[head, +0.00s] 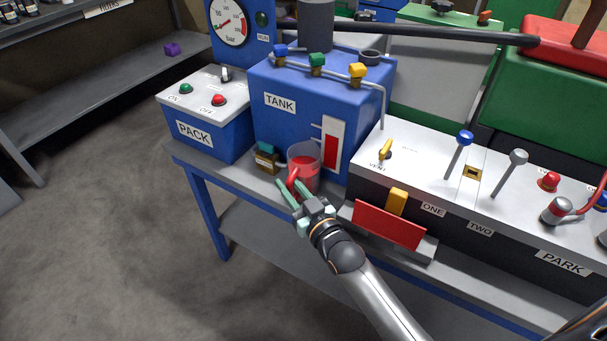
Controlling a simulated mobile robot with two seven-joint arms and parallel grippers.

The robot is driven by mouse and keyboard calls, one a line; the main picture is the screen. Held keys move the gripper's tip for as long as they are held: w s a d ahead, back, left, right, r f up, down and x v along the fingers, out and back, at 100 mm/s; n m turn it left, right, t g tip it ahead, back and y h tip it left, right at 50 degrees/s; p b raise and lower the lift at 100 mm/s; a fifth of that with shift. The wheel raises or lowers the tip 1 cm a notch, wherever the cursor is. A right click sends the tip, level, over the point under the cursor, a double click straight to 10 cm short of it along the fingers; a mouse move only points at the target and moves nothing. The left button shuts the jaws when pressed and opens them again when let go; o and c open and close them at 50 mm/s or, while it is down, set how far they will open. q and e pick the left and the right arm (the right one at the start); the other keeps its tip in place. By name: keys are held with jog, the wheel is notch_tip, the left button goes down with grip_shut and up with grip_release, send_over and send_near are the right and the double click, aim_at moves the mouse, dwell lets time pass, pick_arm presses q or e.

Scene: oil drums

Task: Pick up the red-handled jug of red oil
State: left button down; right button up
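The jug (304,160) is clear, with red oil in it and a red handle (292,177) towards me. It stands upright on the grey bench, in front of the blue tank (285,125) and beside its outlet tap. My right gripper (288,184) is at the jug's near side, its pale green fingers spread apart. The handle appears at or between the fingertips; whether they touch it is unclear. The fingers partly hide the jug's lower front. My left gripper is not in view.
The white-topped blue PACK box (205,115) stands left of the tank. A valve panel (455,165) with levers and knobs is to the right. A red plate (388,224) sits low on the panel's front. Open floor (110,200) lies left of the bench.

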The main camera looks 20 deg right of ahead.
grip_shut()
dwell(1.4)
jog(key=shift+w+r, duration=0.1)
jog(key=shift+r, duration=0.05)
